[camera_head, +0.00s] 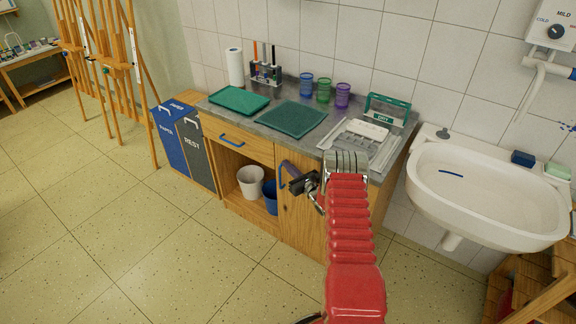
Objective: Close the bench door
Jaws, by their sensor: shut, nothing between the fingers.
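The wooden bench (228,146) stands against the tiled wall under a grey top. My gripper (292,187) is shut and empty, in front of the door's upper part, just right of the handle. I cannot tell whether it touches the door.
An open compartment left of the door holds a white bucket (250,182) and a blue bucket (270,197). Above it is a drawer (246,147). Two bins, blue (170,137) and dark (197,150), stand left. A sink (487,190) is at right. The floor in front is clear.

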